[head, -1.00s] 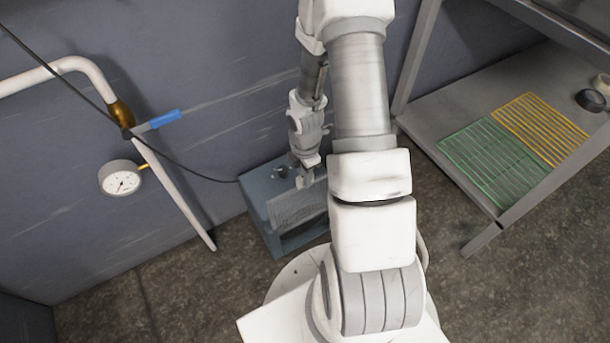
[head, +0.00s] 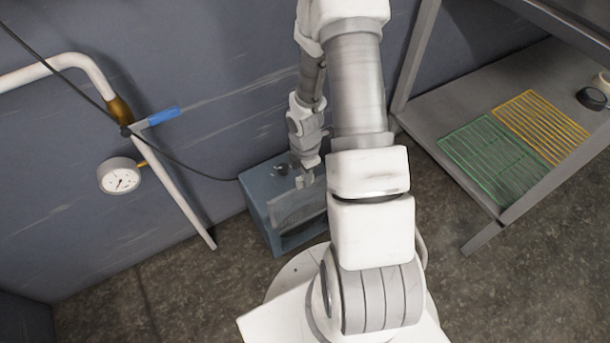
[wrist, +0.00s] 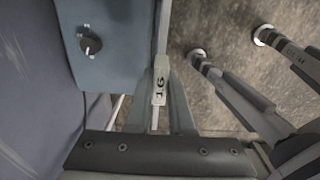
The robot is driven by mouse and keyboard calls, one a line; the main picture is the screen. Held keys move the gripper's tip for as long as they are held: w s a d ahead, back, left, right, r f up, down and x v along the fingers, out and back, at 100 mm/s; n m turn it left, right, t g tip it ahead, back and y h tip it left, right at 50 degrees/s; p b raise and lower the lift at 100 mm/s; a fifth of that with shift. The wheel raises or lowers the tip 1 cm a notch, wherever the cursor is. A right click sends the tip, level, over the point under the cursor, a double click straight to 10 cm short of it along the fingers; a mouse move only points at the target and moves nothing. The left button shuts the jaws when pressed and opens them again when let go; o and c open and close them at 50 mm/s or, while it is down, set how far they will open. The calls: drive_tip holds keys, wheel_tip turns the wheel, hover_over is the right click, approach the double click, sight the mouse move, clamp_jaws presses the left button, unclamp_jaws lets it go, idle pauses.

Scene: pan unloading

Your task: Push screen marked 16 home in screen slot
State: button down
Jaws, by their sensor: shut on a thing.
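The screen (head: 298,206) is a pale mesh panel at the front side of a blue-grey box (head: 258,205) on the floor by the wall. In the wrist view its tab (wrist: 159,85), marked 16, sits between my fingers, and the screen (wrist: 162,30) shows nearly edge-on along the side of the box (wrist: 112,75). My gripper (head: 304,180) is shut on the tab at the top of the box; it also shows in the wrist view (wrist: 161,98). The slot itself is hidden, and I cannot tell how deep the screen sits.
A dark knob (wrist: 90,45) is on the box top. A pipe with a blue-handled valve (head: 163,118) and a gauge (head: 119,176) are on the wall at left. A metal shelf (head: 440,122) at right bears green (head: 494,160) and yellow (head: 545,126) racks.

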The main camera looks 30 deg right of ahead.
sight(305, 198)
drive_tip(key=shift+f, duration=5.6)
idle(2.4)
